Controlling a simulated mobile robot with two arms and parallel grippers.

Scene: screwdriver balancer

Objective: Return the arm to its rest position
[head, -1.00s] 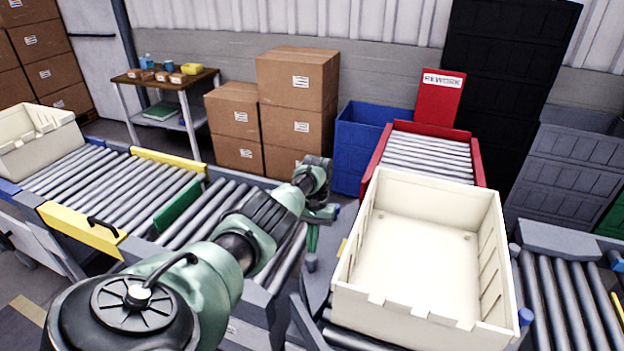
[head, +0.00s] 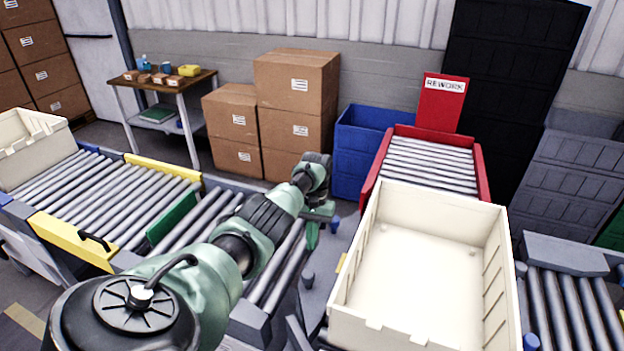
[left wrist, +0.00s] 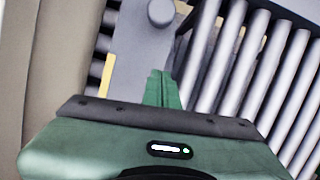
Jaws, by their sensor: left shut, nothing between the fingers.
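My left arm comes in from the lower left in the head view. It reaches over the roller conveyor, and its left gripper (head: 313,232) points down beside the left wall of the cream tote. In the left wrist view the green fingers (left wrist: 162,88) are together with nothing between them. They are above the grey conveyor frame and rollers (left wrist: 235,60). My right gripper is not in view.
An empty cream tote (head: 349,265) stands to the right of the gripper. Behind it is a red-framed REWORK roller lane (head: 480,170) and a blue bin (head: 350,160). Another cream tote (head: 30,150) is at the far left. Cardboard boxes (head: 295,95) are stacked at the back.

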